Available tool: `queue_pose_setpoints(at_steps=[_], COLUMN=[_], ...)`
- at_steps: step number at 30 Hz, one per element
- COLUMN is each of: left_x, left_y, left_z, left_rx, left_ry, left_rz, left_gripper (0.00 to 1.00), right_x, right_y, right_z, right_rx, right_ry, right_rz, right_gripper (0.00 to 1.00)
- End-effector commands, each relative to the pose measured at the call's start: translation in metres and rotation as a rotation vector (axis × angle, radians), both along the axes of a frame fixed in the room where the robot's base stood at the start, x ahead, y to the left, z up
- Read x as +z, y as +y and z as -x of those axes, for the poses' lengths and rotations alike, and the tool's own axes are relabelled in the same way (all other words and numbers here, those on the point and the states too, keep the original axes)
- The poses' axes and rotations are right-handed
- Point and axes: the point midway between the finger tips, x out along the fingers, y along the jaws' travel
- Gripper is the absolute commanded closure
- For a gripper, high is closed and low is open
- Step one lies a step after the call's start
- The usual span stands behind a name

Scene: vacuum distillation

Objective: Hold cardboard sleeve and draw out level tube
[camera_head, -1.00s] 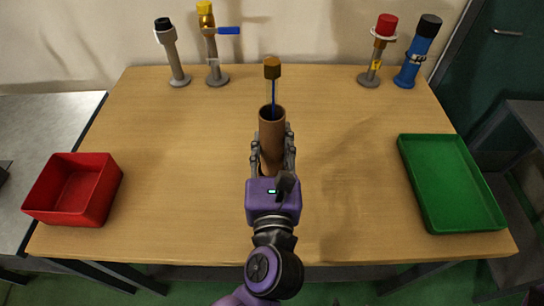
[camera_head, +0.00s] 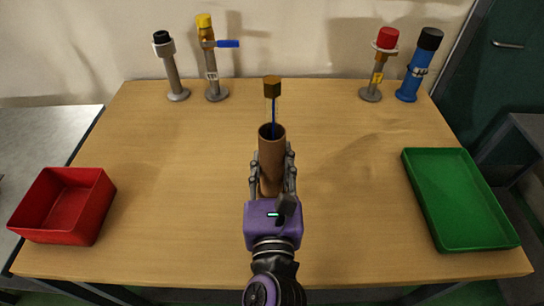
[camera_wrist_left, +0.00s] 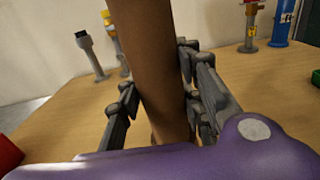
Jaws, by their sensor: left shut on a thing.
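A brown cardboard sleeve (camera_head: 272,162) stands upright at the middle of the table, its open top facing up. The level tube (camera_head: 274,116), a thin tube with a blue line, rises out of the sleeve's mouth and carries a brass-coloured block (camera_head: 272,86) on top. My left gripper (camera_head: 272,170) is shut on the sleeve, with a finger on each side. In the left wrist view the sleeve (camera_wrist_left: 152,60) stands between the fingers. The tube's lower part is hidden inside the sleeve. My right gripper is not in view.
A red bin (camera_head: 64,205) stands at the left and a green tray (camera_head: 460,200) at the right. Along the back are black-topped (camera_head: 170,65) and yellow-topped fittings (camera_head: 212,60) at left, red-topped (camera_head: 380,62) and blue ones (camera_head: 418,65) at right. The table (camera_head: 350,200) between is clear.

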Motion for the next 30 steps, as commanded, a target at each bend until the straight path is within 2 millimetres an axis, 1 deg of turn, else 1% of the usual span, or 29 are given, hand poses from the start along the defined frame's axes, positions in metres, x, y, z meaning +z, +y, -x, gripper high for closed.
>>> queue_pose_setpoints(at_steps=[1,6,15,18,23,30], left_x=[-0.009,-0.026,-0.054,-0.057,-0.056,-0.056], left_y=[0.000,0.000,0.000,0.000,0.000,0.000], left_z=[0.000,0.000,0.000,0.000,0.000,0.000], left_rx=[0.000,-0.001,0.000,0.000,0.000,-0.001], left_ry=[0.003,0.003,0.002,-0.001,-0.004,-0.003], left_rz=[0.000,0.002,0.001,0.001,0.001,0.001], left_gripper=[1.00,1.00,1.00,1.00,1.00,1.00], right_x=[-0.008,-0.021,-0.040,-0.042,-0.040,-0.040], right_y=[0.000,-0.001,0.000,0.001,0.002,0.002], right_z=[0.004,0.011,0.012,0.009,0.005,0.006], right_rx=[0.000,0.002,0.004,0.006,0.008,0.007], right_ry=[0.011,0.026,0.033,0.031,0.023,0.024], right_rz=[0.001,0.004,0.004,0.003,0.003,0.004], right_gripper=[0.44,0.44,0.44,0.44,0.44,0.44])
